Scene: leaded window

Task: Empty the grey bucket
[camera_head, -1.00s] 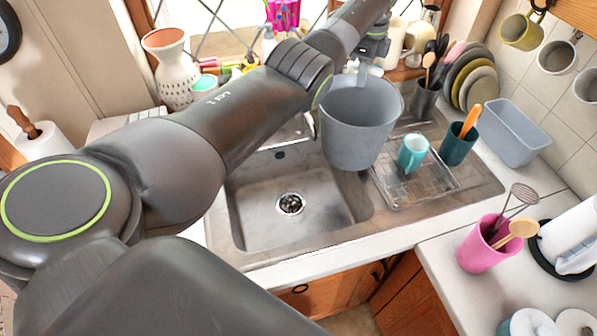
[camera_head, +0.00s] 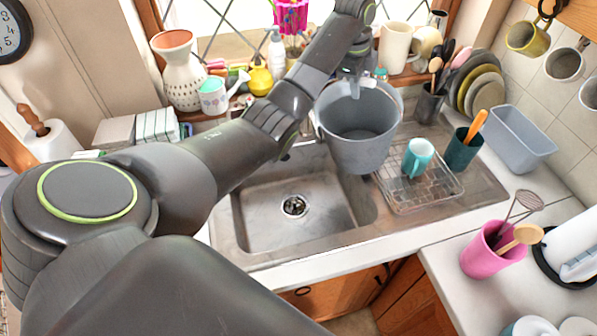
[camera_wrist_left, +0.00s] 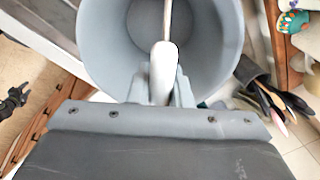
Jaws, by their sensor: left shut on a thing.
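The grey bucket (camera_head: 358,153) hangs over the back right of the sink, roughly upright with its mouth turned a little toward me. My left gripper (camera_head: 356,78) is above its rim, shut on the bucket's handle. In the left wrist view the pale handle grip (camera_wrist_left: 164,72) sits between the fingers, and the bucket (camera_wrist_left: 113,45) is beyond it. The part of the inside that I see is plain grey with no contents showing. The lowest inside is partly hidden by the handle and fingers. My right gripper does not show.
The sink basin (camera_head: 291,222) below is empty, with a drain. A vase (camera_head: 182,85) and other small items line the windowsill behind.

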